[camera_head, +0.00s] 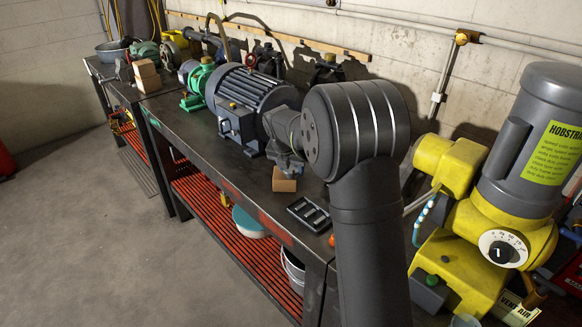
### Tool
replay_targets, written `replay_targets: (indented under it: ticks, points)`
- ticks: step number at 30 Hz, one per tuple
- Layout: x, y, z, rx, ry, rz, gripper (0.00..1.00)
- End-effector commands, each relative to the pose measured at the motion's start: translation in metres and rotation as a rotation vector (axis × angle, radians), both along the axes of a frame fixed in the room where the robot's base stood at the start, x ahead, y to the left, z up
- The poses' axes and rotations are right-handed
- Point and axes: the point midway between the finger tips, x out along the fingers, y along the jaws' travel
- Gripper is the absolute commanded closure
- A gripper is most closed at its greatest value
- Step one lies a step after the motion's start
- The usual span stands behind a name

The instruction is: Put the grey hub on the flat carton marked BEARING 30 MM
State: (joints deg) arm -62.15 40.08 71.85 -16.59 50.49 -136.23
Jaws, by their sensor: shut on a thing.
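My gripper (287,163) is at the middle of the bench, partly hidden by my own dark wrist. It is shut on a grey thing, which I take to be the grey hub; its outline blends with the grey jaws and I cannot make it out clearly. A small brown carton (284,183) shows just below the gripper, near the bench's front edge. I cannot read any marking on it, and I cannot tell whether the held thing touches it. Two more brown cartons (146,76) are stacked farther left on the bench.
A large grey motor (246,100) with a green pump (201,82) stands left of my gripper. A black slotted tray (309,214) lies on the dark bench (210,142) in front. A yellow and grey machine (490,215) stands at the right. Some bench top is bare along the front.

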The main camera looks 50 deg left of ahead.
Motion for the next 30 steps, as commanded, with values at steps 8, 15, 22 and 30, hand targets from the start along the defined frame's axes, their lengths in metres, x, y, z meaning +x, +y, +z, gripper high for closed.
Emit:
replay_targets:
  ticks: [8, 15, 22, 30]
  points:
    - [0.000, 0.000, -0.003, 0.000, 0.000, 0.000, 0.42]
    - [0.000, 0.000, -0.003, 0.000, 0.001, 0.000, 0.30]
    - [-0.002, -0.001, 0.006, 0.000, 0.000, 0.000, 0.30]
    - [-0.020, -0.010, 0.057, 0.004, -0.001, 0.001, 0.30]
